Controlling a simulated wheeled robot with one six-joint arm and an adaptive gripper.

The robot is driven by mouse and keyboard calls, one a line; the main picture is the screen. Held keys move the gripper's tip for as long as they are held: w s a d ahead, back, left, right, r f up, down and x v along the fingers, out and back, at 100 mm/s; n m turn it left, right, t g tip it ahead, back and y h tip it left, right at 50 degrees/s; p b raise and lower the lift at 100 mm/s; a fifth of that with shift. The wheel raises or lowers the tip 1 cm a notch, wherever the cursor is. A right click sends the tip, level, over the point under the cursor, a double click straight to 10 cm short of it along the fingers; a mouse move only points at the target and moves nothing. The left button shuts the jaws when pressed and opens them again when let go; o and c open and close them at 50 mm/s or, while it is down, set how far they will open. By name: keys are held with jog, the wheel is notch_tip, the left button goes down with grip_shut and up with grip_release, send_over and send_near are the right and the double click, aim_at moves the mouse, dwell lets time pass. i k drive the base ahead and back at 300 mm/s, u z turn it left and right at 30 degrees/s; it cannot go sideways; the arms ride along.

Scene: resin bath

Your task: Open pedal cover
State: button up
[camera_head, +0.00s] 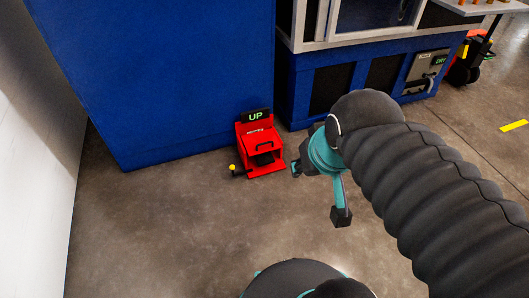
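The red pedal unit (247,141) stands on the floor against the blue cabinet. One dark fingertip is close to the unit's right side in the picture, with no clear contact.
A tall blue cabinet (165,75) rises behind the pedal unit. Another blue station (300,92) with a panel reading "DRY" (427,70) is at the back right. A white wall (35,160) bounds the left. The grey floor (150,220) in front is clear.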

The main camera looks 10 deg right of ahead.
aim_at(261, 138)
jog(key=z, duration=0.85)
jog(key=i, duration=0.75)
jog(key=u, duration=0.75)
jog(key=i, duration=0.4)
jog(key=u, duration=0.35)
